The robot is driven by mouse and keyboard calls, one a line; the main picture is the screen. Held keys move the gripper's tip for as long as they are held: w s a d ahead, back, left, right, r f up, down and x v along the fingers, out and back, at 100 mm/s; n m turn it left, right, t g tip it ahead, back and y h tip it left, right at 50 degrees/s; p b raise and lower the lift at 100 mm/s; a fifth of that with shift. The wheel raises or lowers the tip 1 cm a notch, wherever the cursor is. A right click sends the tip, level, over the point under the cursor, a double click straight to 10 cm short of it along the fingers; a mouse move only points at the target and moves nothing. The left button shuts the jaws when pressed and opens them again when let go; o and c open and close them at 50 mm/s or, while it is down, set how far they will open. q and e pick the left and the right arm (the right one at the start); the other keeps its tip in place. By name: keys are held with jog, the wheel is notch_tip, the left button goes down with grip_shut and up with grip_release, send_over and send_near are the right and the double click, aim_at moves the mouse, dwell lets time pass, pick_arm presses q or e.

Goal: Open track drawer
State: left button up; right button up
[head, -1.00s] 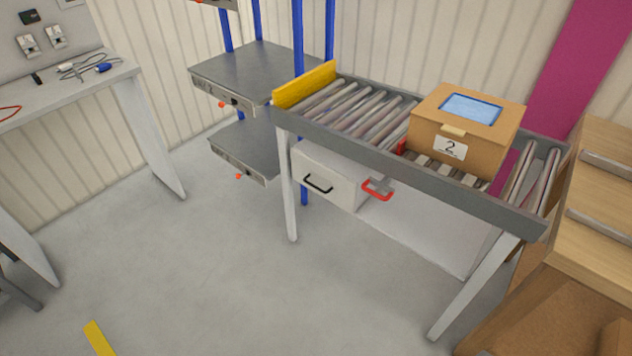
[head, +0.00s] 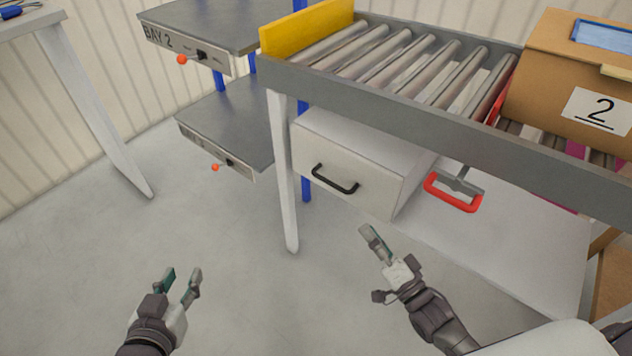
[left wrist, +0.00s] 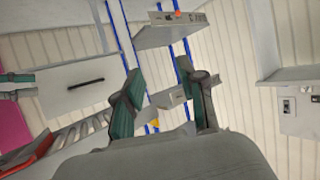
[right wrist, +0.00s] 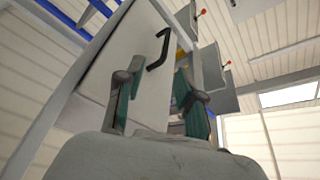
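The track drawer (head: 345,165) is a white box under the roller conveyor, with a black bar handle (head: 334,179) on its front. It looks shut. My left gripper (head: 182,276) is open and empty, low over the floor, left of and in front of the drawer. My right gripper (head: 374,243) is empty, below and a little right of the handle, apart from it. Its fingers stand apart in the right wrist view (right wrist: 155,95), where the black handle (right wrist: 158,50) shows beyond them. The drawer and handle also show at the left in the left wrist view (left wrist: 85,84).
A red handle (head: 453,193) hangs under the conveyor (head: 430,120), right of the drawer. A cardboard box marked 2 (head: 560,70) sits on the rollers. A conveyor leg (head: 286,190) stands left of the drawer. Grey shelves (head: 225,120) are further left. The floor in front is clear.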

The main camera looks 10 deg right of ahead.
aim_at(335, 184)
jog(key=x, duration=0.4)
jog(key=b+x, duration=0.1)
jog(key=x, duration=0.4)
jog(key=r+b+x, duration=0.1)
jog(key=x, duration=0.3)
jog(key=shift+a, duration=0.25)
pick_arm(q)
notch_tip(335, 184, up, 12)
jog(key=w+d+t+h, duration=0.2)
jog(key=t, duration=0.5)
jog(key=shift+b, duration=0.3)
pick_arm(e)
jog(key=shift+w+a+r, duration=0.1)
jog(key=shift+w+a, duration=0.05)
jog(key=shift+w, duration=0.3)
pick_arm(q)
jog(key=shift+f, duration=0.1)
pick_arm(e)
grip_shut()
